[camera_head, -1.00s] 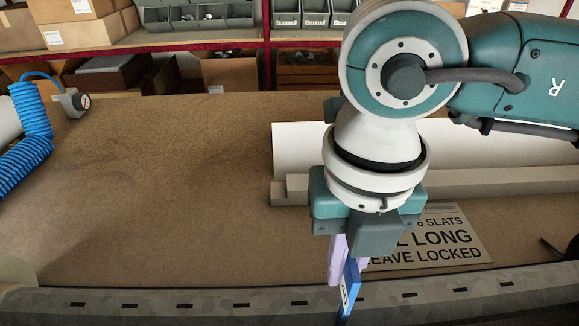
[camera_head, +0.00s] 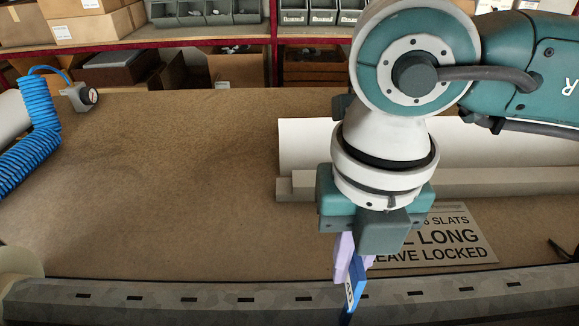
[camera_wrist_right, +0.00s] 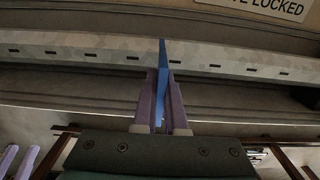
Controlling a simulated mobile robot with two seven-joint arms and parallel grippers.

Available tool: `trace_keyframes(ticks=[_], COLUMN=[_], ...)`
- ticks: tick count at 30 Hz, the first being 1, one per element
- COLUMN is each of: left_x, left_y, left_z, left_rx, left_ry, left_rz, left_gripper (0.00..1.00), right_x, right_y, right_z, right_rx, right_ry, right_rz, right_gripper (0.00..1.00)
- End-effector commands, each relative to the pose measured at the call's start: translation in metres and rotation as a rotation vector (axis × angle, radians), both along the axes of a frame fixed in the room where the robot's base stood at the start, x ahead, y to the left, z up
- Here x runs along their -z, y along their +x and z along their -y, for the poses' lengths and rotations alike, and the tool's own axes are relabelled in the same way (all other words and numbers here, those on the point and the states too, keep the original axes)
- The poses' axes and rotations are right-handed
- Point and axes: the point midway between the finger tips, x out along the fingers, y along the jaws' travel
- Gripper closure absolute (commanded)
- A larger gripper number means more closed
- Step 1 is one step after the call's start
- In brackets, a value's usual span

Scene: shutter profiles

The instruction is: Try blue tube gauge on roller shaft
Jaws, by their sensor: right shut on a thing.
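The blue tube gauge (camera_head: 356,284) is a flat blue strip with a pale marked label. My right gripper (camera_head: 345,262) is shut on it with its lilac fingers, and the gauge points down, slightly tilted. In the right wrist view the gauge (camera_wrist_right: 163,75) stands out beyond the fingers (camera_wrist_right: 160,112). The long grey slotted bar along the front looks like the roller shaft (camera_head: 215,299). The gauge overlaps it in both views; I cannot tell whether they touch. Two lilac fingers of my left gripper (camera_wrist_right: 15,162) show apart at the lower left of the right wrist view.
A white tube (camera_head: 305,145) and a pale bar (camera_head: 298,187) lie behind my right arm. A sign (camera_head: 455,240) lies flat at the right. The middle-left of the bench is clear.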

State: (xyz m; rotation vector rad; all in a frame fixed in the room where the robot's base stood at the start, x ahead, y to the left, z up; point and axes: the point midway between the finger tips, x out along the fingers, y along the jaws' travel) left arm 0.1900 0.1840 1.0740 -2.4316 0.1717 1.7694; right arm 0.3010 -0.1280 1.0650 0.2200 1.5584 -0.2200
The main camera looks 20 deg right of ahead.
Motion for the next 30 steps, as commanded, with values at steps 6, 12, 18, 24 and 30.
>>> trace_keyframes(ticks=[6, 12, 18, 24, 30], left_x=[-0.002, -0.012, -0.024, -0.035, -0.046], left_y=[0.0, 0.0, 0.0, 0.0, 0.0], left_z=[0.0, 0.0, 0.0, 0.002, 0.002], left_rx=[0.001, 0.001, -0.001, -0.004, -0.006], left_ry=[0.001, 0.001, -0.001, -0.007, -0.009], left_rz=[0.0, 0.0, 0.0, 0.0, 0.0], left_gripper=[0.5, 0.5, 0.5, 0.5, 0.5], right_x=[-0.002, -0.014, -0.027, -0.04, -0.054], right_y=[0.0, 0.0, 0.0, 0.0, 0.0], right_z=[0.0, 0.0, 0.0, 0.0, 0.0], right_rx=[0.0, 0.0, 0.001, 0.001, 0.0], right_ry=[0.0, 0.0, 0.0, 0.0, 0.001], right_rz=[0.0, 0.0, 0.0, 0.0, 0.0], right_gripper=[1.0, 1.0, 1.0, 1.0, 1.0])
